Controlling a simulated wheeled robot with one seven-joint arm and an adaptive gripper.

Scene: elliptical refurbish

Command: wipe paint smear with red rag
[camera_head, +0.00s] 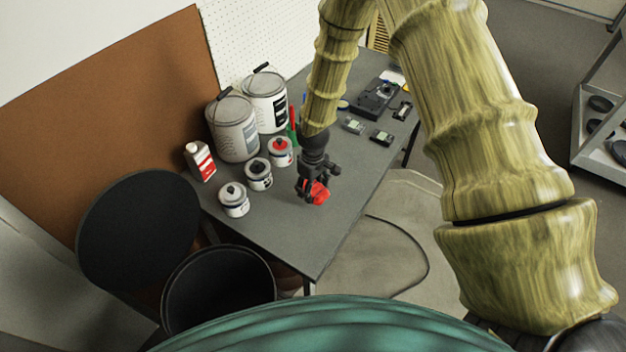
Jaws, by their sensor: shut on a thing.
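My gripper (306,192) reaches down to the grey table from above and is shut on a red rag (320,193). The rag is bunched up at the fingertips, at or just above the tabletop, to the right of the small paint cans. I cannot tell whether it touches the surface. I see no paint smear on the bare tabletop; it may be hidden behind my gripper and arm, or be too small to make out.
Two large paint cans (233,128) and several small cans (258,174) stand on the table (300,240), with a red-and-white bottle (200,161) at its left edge. Dark devices (376,98) lie at the back right. A black bin (220,285) stands in front. The table's front part is clear.

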